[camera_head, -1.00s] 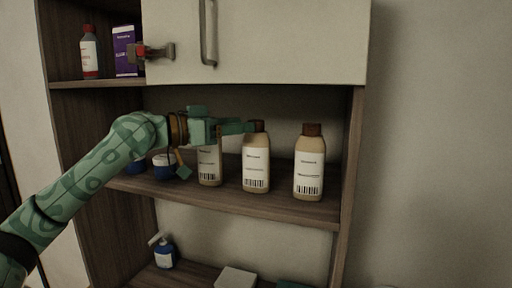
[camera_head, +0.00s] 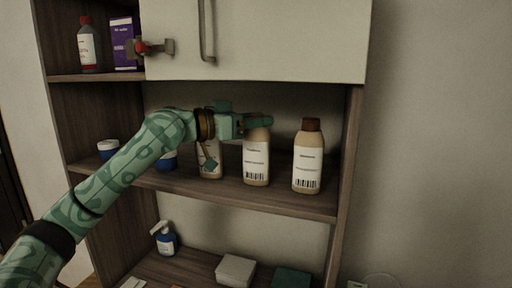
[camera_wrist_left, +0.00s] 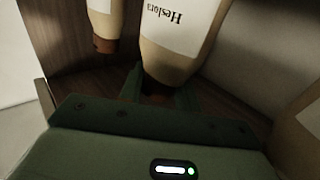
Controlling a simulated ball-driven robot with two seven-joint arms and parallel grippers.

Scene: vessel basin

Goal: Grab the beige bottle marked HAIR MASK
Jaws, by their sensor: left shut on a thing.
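Three beige bottles with white labels and barcodes stand on the middle shelf: a left one (camera_head: 210,160), a middle one (camera_head: 256,163) and a right one (camera_head: 308,165) with a brown cap. The label words are too small to read in the head view. My left gripper (camera_head: 262,121) is shut on the cap of the middle bottle, hiding most of it. The left wrist view shows this bottle (camera_wrist_left: 180,45) between the fingers (camera_wrist_left: 161,92), its label reading "Heslora"; HAIR MASK is not legible. The bottle looks upright on the shelf. My right gripper is out of view.
The wooden shelf (camera_head: 270,201) has a side panel (camera_head: 346,150) close right of the bottles. A cabinet door (camera_head: 280,45) hangs above. Blue-and-white jars (camera_head: 108,150) stand left, partly behind my arm. A pump bottle (camera_head: 165,240) and boxes (camera_head: 235,270) are below.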

